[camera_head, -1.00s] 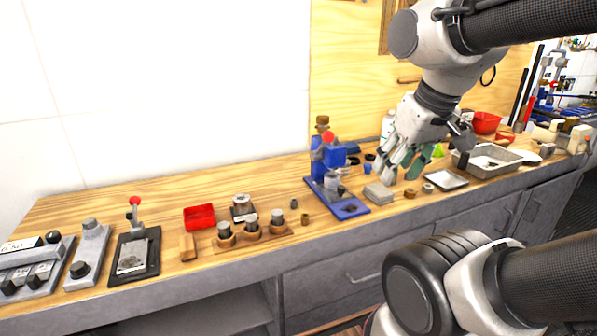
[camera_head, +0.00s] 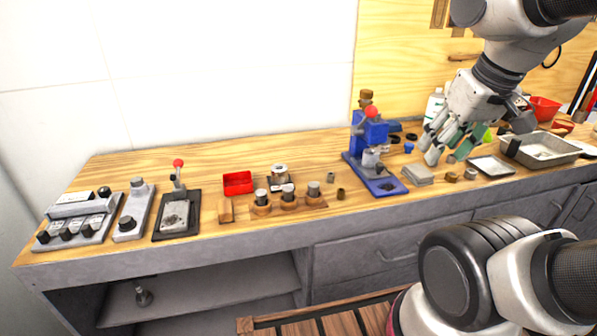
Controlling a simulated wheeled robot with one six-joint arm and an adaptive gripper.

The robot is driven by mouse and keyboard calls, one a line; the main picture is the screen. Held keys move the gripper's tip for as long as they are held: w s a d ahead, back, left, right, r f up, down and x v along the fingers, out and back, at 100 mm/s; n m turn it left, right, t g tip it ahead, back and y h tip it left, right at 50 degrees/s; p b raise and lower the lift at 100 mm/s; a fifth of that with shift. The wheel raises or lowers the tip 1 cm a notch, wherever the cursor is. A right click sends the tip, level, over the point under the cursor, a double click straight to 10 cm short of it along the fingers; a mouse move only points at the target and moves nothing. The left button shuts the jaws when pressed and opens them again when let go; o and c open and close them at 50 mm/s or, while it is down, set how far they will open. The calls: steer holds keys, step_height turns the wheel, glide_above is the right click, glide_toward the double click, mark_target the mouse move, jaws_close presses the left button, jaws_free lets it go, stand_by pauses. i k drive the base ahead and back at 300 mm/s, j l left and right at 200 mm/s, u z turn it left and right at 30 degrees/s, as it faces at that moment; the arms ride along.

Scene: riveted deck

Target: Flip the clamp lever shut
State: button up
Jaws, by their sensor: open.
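A clamp with a red-knobbed lever (camera_head: 178,176) stands on a dark base plate (camera_head: 190,228) toward the left of the wooden bench. Its lever stands upright, and a grey block lies on the plate in front of it. A blue press (camera_head: 368,145) with another red knob stands farther right. My gripper (camera_head: 440,148) hangs over the right part of the bench, right of the blue press and well away from the clamp. Its fingers are spread open, with nothing seen held; green shows near them, and I cannot tell whether it touches them.
A switch box (camera_head: 75,222) and a grey fixture (camera_head: 131,215) stand left of the clamp. A red tray (camera_head: 238,183) and a wooden holder with cylinders (camera_head: 288,203) are to its right. A metal tray (camera_head: 545,150) lies at far right. An open shelf (camera_head: 200,290) is below.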

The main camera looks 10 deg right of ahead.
mark_target(178, 163)
steer(key=i+j+u, duration=0.15)
steer(key=u, duration=0.2)
steer(key=i+j+u, duration=0.15)
steer(key=j+u, duration=0.15)
